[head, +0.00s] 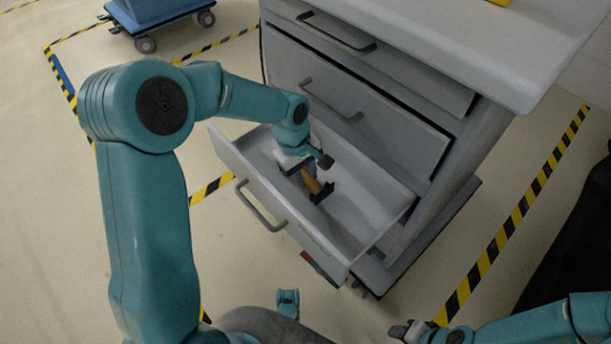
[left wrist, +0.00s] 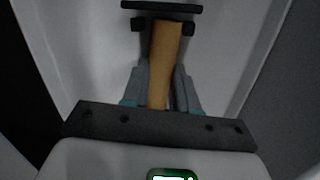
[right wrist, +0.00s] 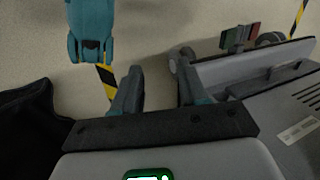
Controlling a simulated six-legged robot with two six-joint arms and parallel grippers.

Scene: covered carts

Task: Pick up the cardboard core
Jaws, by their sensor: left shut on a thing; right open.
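The cardboard core (head: 311,182) is a brown tube inside the open bottom drawer (head: 357,216) of the grey cart. It also shows in the left wrist view (left wrist: 165,60), running lengthwise between the fingers. My left gripper (head: 318,180) reaches down into the drawer and is shut on the core. The left gripper's fingers (left wrist: 164,85) lie on both sides of it in the left wrist view. Whether the core touches the drawer floor cannot be told. My right gripper (right wrist: 157,88) is open and empty, away from the drawer. It is only partly visible at the bottom of the head view (head: 405,330).
The grey cart (head: 380,85) has closed upper drawers and a worktop (head: 460,35) above the open drawer. The drawer's front wall (head: 270,205) and side walls surround my left gripper. A blue cart (head: 150,12) stands at the back left. Yellow-black tape (head: 500,235) marks the open floor.

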